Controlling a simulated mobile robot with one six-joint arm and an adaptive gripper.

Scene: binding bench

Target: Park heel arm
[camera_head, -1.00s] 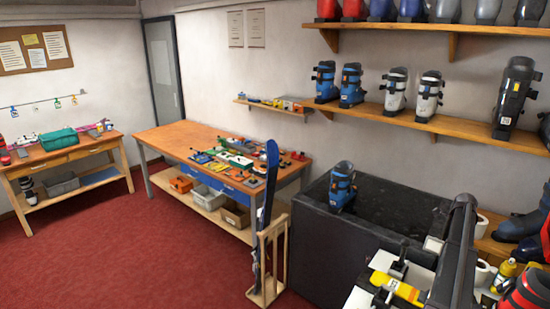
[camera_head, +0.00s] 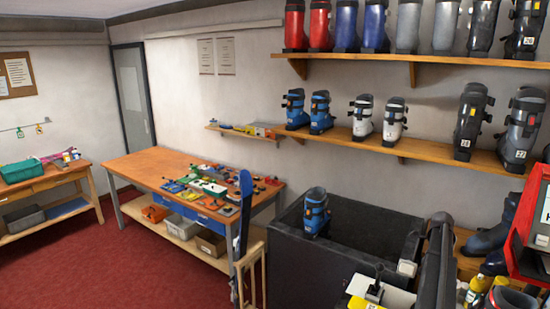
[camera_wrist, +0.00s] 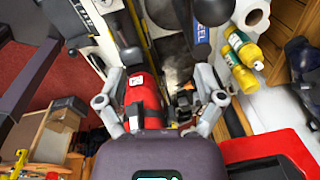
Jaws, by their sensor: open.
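In the wrist view a blue label reading "HEEL" (camera_wrist: 203,35) shows at the upper middle, beside dark rounded machine parts. I cannot tell which of these parts is the heel arm. My gripper (camera_wrist: 160,104) is open, its two grey fingers spread wide apart. A red cylinder-like thing (camera_wrist: 143,88) shows between the fingers, seemingly beyond them; no grip on it is visible. My gripper is not visible in the head view.
Yellow bottles (camera_wrist: 237,60) and a white roll (camera_wrist: 252,16) are right of the gripper. A wooden holder (camera_wrist: 45,135) is lower left. A black bin (camera_head: 345,245) holds a blue boot (camera_head: 316,213). A red cabinet (camera_head: 530,225) stands right. Red carpet (camera_head: 120,265) is open at left.

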